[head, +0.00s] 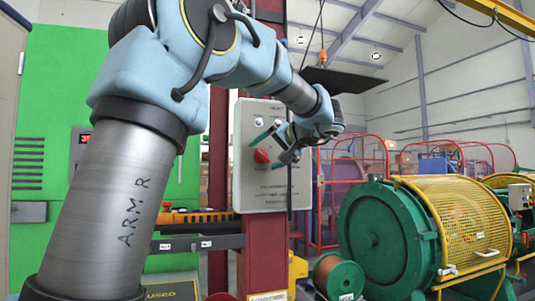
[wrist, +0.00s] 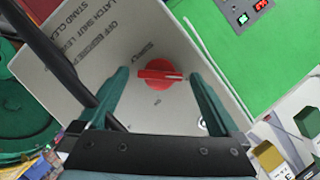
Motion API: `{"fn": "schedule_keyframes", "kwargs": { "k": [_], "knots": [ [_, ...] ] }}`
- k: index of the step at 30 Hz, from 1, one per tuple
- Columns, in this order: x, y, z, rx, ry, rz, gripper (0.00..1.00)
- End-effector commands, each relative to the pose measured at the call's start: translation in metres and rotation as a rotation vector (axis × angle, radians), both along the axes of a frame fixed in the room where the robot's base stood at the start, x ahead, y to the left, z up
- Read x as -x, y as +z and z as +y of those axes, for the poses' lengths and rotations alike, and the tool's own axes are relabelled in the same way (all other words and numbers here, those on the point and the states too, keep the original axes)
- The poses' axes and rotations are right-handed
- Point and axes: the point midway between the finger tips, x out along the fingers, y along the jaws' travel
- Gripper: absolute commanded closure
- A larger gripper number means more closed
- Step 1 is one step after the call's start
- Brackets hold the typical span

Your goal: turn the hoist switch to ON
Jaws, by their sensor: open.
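The hoist switch is a red rotary knob (head: 262,156) on the front of a grey box (head: 246,189), which is fixed to a dark red column. In the wrist view the red knob (wrist: 160,74) lies between the two teal fingers, with its bar roughly level across the picture. An ON mark shows below the knob there, and OFF lettering shows up and to the left. My gripper (head: 276,146) is open in front of the box, fingers pointing at the panel. I cannot tell whether the fingertips touch the knob.
A dark cable or rod (wrist: 48,45) crosses the box's left side in the wrist view. A green drum machine with a yellow mesh guard (head: 455,215) stands at the right. A green wall panel (head: 70,115) is behind my arm at the left.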

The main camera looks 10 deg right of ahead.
Motion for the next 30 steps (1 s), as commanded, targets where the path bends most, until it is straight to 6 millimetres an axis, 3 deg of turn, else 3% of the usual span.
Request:
{"fn": "schedule_keyframes", "kwargs": {
  "k": [3,25,30],
  "knots": [
    [0.0001,-0.0001,0.0000,0.000,0.000,0.000,0.02],
    [0.0004,0.0001,-0.0003,0.000,0.000,0.000,0.84],
    [0.0004,-0.0004,-0.0006,-0.005,0.000,0.001,0.87]
  ]
}}
